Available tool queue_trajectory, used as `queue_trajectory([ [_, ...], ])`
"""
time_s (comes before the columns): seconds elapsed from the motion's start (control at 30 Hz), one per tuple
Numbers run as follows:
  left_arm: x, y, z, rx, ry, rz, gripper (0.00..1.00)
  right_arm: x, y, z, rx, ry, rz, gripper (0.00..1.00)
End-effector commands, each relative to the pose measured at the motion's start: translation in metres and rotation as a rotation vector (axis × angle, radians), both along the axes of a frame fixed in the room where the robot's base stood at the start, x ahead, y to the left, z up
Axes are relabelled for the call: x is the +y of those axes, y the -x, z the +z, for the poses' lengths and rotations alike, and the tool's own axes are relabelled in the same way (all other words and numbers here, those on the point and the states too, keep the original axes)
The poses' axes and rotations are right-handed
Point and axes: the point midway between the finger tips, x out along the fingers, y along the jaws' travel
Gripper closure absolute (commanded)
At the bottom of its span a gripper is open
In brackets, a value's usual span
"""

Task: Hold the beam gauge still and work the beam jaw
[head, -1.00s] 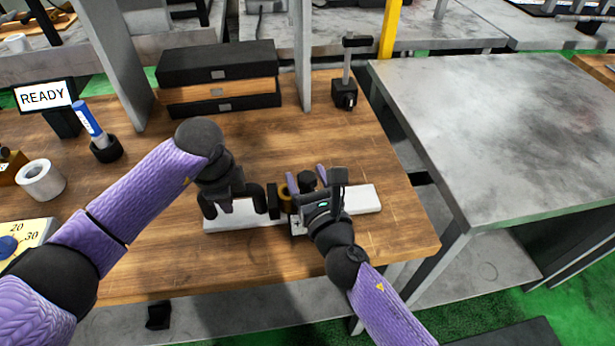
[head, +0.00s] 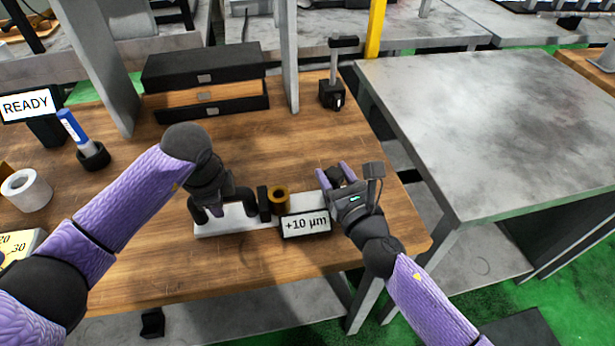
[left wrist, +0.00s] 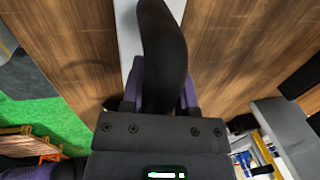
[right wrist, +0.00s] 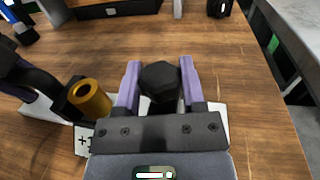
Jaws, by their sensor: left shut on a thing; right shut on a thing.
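The beam gauge (head: 235,222) is a pale bar lying on the wooden bench, with a black handle at its left and a small display (head: 305,224) reading "+10 µm". My left gripper (head: 212,206) is shut on the black handle (left wrist: 162,50), which fills much of the left wrist view. A brass ring (head: 279,197) stands beside a black upright block (head: 264,200) on the beam. My right gripper (head: 334,174) is shut on the dark knob of the beam jaw (right wrist: 160,80), right of the brass ring and apart from it. The gripper hides part of the beam.
A READY display (head: 27,105), a blue pen in a black holder (head: 92,156) and a white ring (head: 27,189) stand at the left. A small black stand (head: 333,92) is at the back right. The front bench is clear.

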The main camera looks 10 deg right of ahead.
Motion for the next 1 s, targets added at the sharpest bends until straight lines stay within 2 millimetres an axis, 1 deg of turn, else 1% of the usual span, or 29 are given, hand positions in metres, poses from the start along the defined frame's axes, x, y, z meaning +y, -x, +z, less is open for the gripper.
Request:
queue_trajectory([
  [0.03,0.001,0.0,-0.001,0.001,-0.003,0.003,1.0,-0.007,0.0,-0.001,0.002,0.003,-0.004,1.0],
  [0.1,0.001,0.0,-0.001,0.001,-0.003,0.003,1.0,-0.013,0.0,-0.001,0.003,0.002,-0.004,1.0],
  [0.4,0.002,0.0,-0.001,0.001,-0.005,0.005,1.0,-0.016,0.0,-0.001,0.003,0.002,-0.008,1.0],
  [0.43,0.002,0.0,-0.001,0.001,-0.005,0.005,1.0,-0.016,0.0,-0.001,0.003,0.002,-0.009,0.45],
  [0.47,0.003,0.0,-0.001,0.001,-0.005,0.005,1.0,-0.016,0.0,-0.001,0.003,0.002,-0.009,0.38],
  [0.5,0.003,0.0,-0.001,0.001,-0.006,0.005,1.0,-0.016,0.0,-0.001,0.003,0.002,-0.009,0.3],
  [0.57,0.002,0.0,-0.001,0.001,-0.006,0.005,1.0,-0.016,0.0,-0.001,0.003,0.002,-0.008,0.17],
  [0.6,0.002,0.0,-0.001,0.001,-0.006,0.005,1.0,-0.015,0.0,0.0,0.003,0.002,-0.007,0.13],
  [0.87,0.002,0.0,0.0,0.001,-0.004,0.004,1.0,-0.014,0.002,0.0,0.002,0.0,-0.003,0.13],
  [0.97,0.001,0.0,0.0,0.0,-0.004,0.003,1.0,-0.017,0.015,-0.001,0.004,0.0,-0.003,0.13],
  [1.0,0.001,0.0,0.0,0.0,-0.004,0.003,1.0,-0.018,0.025,-0.002,0.006,0.001,-0.002,0.13],
])
